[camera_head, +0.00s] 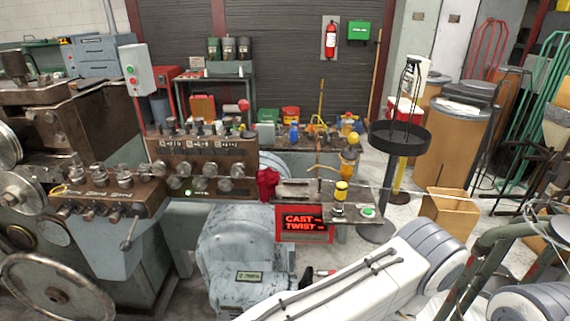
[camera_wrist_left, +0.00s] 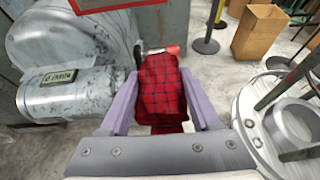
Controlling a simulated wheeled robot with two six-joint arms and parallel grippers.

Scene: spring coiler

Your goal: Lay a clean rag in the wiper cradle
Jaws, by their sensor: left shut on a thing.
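A red and black plaid rag (camera_wrist_left: 161,88) hangs between the two fingers of my left gripper (camera_wrist_left: 160,78) in the left wrist view. The fingers are shut on its sides. In the head view my white arm covers this gripper and rag. A dark red cloth (camera_head: 267,184) hangs at the left end of the machine's bench, by the thin wire line. I cannot make out the wiper cradle clearly; it may be hidden by that cloth. My right gripper is in neither view.
A grey motor (camera_head: 243,255) stands below the bench, and left of my gripper in the wrist view (camera_wrist_left: 62,95). A red lit sign (camera_head: 304,223) hangs on the bench's front. A dark round tray (camera_head: 399,138) and an open cardboard box (camera_head: 447,212) stand to the right.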

